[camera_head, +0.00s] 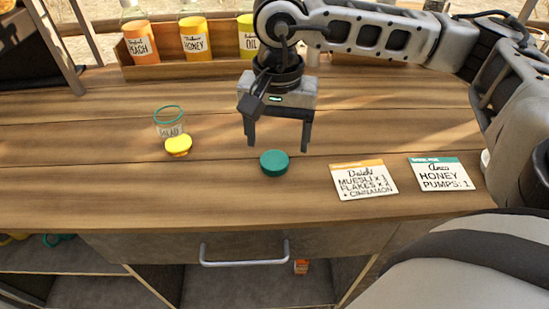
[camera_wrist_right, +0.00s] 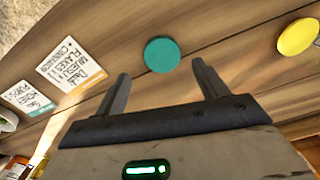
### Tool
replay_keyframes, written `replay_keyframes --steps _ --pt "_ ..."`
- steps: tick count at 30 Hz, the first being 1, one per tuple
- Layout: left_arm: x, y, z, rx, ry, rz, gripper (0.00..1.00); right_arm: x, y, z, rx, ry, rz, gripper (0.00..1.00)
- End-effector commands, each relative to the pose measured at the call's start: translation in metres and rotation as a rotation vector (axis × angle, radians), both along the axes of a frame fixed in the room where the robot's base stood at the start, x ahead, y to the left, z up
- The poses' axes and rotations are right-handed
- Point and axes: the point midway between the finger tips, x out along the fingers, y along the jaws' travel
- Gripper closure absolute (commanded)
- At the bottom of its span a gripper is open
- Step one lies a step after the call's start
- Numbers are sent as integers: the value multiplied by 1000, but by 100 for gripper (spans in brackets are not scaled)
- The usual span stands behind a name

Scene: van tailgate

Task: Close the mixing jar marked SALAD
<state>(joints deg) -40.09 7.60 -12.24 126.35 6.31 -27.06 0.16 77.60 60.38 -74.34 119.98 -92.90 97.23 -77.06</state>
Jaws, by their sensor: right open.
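The glass jar marked SALAD (camera_head: 169,122) stands open on the wooden counter at the left, with a teal rim. A yellow lid (camera_head: 178,146) is at its front and hides part of its lower side; I cannot tell whether they touch. A teal lid (camera_head: 274,162) lies on the counter right of the jar. My right gripper (camera_head: 277,145) is open and empty, its fingers pointing down above and just behind the teal lid. In the right wrist view the teal lid (camera_wrist_right: 161,55) shows beyond the gap between the fingertips, and the yellow lid (camera_wrist_right: 297,37) is farther right. My left gripper is not in view.
Two order cards, one with an orange band (camera_head: 364,180) and one with a teal band (camera_head: 441,174), lie at the right. A wooden rack (camera_head: 170,71) with bottles marked PEACH, HONEY and OIL stands behind. A drawer handle (camera_head: 244,262) is below the front edge. The counter's front left is clear.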

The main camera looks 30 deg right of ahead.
Motion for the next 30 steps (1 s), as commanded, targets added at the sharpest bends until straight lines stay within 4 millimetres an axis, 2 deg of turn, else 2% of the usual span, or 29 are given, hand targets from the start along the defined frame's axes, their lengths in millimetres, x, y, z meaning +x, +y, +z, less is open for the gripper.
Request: replay_keyframes --steps 3,7,19,20,24,25,30 --pt "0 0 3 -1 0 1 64 2 4 -19 -1 5 0 28" --pt "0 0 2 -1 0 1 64 2 3 -35 -1 2 -2 28" --pt "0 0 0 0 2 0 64 2 4 -39 0 0 -1 28" --pt "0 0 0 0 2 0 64 2 4 -39 0 0 -2 33" --pt "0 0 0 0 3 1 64 2 4 -39 0 0 -1 72" --pt "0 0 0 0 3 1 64 2 4 -38 0 0 -1 75" --pt "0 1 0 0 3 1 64 2 4 -38 0 0 -1 75"
